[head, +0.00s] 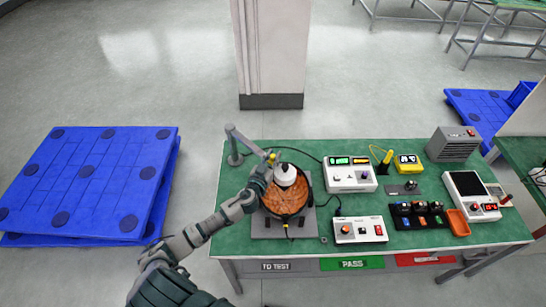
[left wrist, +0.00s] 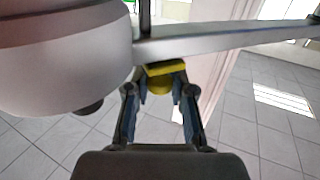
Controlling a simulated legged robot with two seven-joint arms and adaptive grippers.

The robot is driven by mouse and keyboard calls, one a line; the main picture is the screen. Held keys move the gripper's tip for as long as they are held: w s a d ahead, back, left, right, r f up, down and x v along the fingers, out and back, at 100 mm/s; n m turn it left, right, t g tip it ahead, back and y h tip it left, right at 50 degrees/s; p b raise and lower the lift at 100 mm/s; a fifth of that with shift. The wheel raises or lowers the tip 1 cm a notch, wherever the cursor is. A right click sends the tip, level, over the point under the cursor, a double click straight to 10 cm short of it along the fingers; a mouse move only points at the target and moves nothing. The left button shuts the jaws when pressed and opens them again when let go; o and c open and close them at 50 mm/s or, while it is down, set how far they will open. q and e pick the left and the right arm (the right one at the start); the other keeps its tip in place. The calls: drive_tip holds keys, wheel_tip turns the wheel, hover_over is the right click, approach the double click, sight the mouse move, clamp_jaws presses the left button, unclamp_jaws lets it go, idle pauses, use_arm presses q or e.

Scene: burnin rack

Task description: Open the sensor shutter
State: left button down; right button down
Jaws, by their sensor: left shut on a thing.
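A grey sensor arm (head: 244,141) on a post reaches over a round copper-coloured disc (head: 289,205) on a dark base plate. A white sensor head (head: 286,176) hangs above the disc. A small yellow tab (head: 271,157) shows at the end of the arm, beside the head. My left gripper (head: 265,168) is at this tab. In the left wrist view, its two fingers (left wrist: 161,88) are closed around the yellow piece (left wrist: 163,70), with the pale sensor head (left wrist: 65,65) close by at upper left. The fingers hide part of the tab. My right gripper is not seen.
The green table (head: 237,233) also holds a white instrument box (head: 350,186), a white button box (head: 360,237), a yellow meter (head: 409,171), an orange tray (head: 458,223) and a red-display device (head: 468,191). Blue pallets (head: 93,178) lie on the floor at left.

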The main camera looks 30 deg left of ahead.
sight(261, 155)
use_arm(q)
drive_tip(key=a, duration=0.2)
drive_tip(key=w+a+b, duration=0.1)
drive_tip(key=a, duration=0.3)
drive_tip(key=shift+w, duration=0.35)
drive_tip(key=c, duration=1)
unclamp_jaws()
drive_tip(key=shift+d+r, duration=0.1)
drive_tip(key=shift+s, duration=0.15)
drive_tip(key=shift+s+d, duration=0.1)
drive_tip(key=shift+s, duration=0.2)
drive_tip(key=s, duration=0.3)
drive_tip(key=s+d, duration=0.1)
drive_tip(key=s, duration=0.7)
drive_tip(key=shift+d, duration=0.15)
